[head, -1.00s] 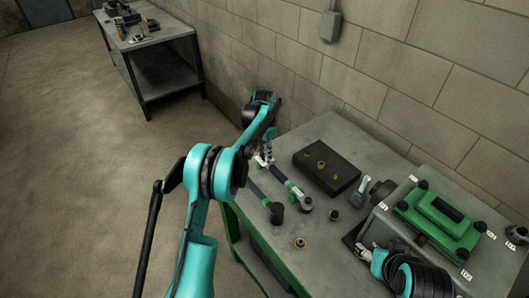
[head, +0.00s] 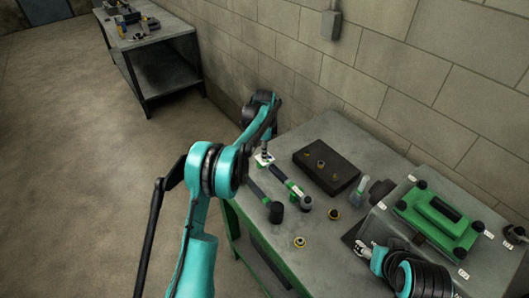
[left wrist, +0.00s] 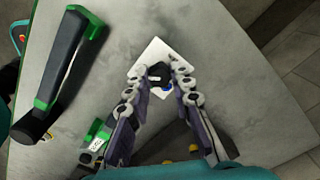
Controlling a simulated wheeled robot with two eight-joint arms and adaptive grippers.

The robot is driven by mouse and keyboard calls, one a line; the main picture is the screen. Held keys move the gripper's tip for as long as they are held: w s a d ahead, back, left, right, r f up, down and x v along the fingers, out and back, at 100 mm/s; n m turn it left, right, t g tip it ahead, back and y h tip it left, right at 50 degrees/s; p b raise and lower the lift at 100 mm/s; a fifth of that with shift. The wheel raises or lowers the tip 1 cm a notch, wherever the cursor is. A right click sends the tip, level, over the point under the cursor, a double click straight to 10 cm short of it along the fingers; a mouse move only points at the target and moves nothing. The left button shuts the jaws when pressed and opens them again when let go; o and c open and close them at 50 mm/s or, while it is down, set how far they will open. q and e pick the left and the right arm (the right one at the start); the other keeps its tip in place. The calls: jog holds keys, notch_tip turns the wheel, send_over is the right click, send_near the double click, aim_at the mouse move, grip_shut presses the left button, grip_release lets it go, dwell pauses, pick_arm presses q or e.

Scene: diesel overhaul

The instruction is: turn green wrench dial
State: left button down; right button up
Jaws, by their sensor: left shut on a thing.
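The wrench (head: 281,176) lies on the bench, with a dark handle, a green band and a grey round head. Its green part with a white label shows in the left wrist view (left wrist: 95,143). My left gripper (head: 264,155) is beyond its handle end, pointing down. In the left wrist view its fingertips (left wrist: 163,78) are shut on a small black dial (left wrist: 155,70), above a white plate (left wrist: 161,52) with a blue spot. The fingers hide how the dial joins the wrench. My right gripper (head: 366,249) is by the grey box; its jaws are too small to judge.
A second black and green tool (head: 262,199) lies beside the wrench. A black block (head: 326,167) with brass fittings stands behind. A brass part (head: 300,242) is in front. The grey box (head: 385,222) with a green cover (head: 437,218) fills the right. A wall closes the back.

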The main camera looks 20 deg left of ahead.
pick_arm(q)
jog(key=shift+m, duration=0.3)
dwell(0.4)
jog(key=c, duration=1.3)
grip_release()
jog(key=shift+r, duration=0.1)
notch_tip(320, 180, up, 12)
jog(key=shift+f, duration=0.1)
